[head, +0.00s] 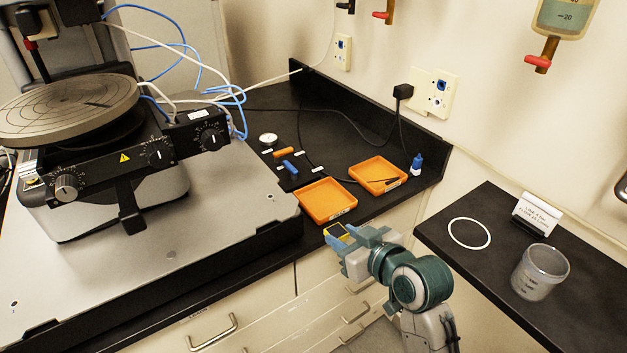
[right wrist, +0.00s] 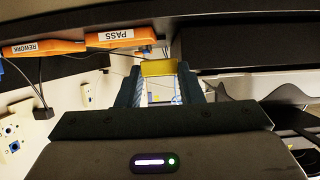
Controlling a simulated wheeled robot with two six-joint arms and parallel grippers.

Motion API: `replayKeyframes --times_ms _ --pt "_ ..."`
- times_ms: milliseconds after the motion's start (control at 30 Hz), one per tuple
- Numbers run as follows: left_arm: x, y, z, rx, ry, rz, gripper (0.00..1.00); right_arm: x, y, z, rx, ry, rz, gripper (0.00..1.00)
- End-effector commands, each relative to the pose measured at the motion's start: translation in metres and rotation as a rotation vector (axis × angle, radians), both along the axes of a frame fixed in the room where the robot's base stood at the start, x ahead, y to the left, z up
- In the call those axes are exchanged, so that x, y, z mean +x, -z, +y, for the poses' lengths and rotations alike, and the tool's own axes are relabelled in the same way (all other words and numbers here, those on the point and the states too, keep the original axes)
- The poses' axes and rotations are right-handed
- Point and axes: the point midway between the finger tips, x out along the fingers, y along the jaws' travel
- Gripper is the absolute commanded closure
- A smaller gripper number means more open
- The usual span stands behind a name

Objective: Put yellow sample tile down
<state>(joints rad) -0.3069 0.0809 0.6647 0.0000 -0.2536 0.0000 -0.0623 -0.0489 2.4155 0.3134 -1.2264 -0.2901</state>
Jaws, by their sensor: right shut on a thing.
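The yellow sample tile (head: 338,229) is between the fingertips of my right gripper (head: 342,236), which is shut on it. The tile also shows between the two dark fingers in the right wrist view (right wrist: 158,68). The gripper holds it just in front of the black bench's front edge, close to the nearer orange tray (head: 327,201). In the right wrist view the orange trays read PASS (right wrist: 118,37) and REWORK (right wrist: 40,47). The second orange tray (head: 378,176) lies behind and to the right. My left gripper is not in view.
The stylus profiler (head: 120,165) with its round stage fills the left. An orange piece (head: 283,152), a blue piece (head: 290,167) and a small blue bottle (head: 416,164) stand on the bench. A side counter at right holds a white ring (head: 469,233) and a clear jar (head: 539,272).

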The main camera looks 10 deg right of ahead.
Motion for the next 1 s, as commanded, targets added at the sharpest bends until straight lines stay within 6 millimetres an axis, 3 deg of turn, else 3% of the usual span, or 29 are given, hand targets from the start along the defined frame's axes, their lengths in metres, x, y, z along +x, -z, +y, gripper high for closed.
replayKeyframes --times_ms 167,600,800,1000 --pt "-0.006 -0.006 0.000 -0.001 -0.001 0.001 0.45 0.022 -0.003 -0.002 -0.003 -0.013 0.000 0.88" --pt "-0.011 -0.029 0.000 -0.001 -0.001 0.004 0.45 0.134 0.008 -0.016 -0.001 -0.010 0.001 0.88" --pt "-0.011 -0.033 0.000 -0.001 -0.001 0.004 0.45 0.156 0.012 -0.019 -0.001 -0.010 0.001 0.88" --pt "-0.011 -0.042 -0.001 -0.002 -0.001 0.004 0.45 0.156 0.035 -0.019 0.000 -0.010 0.005 0.88"
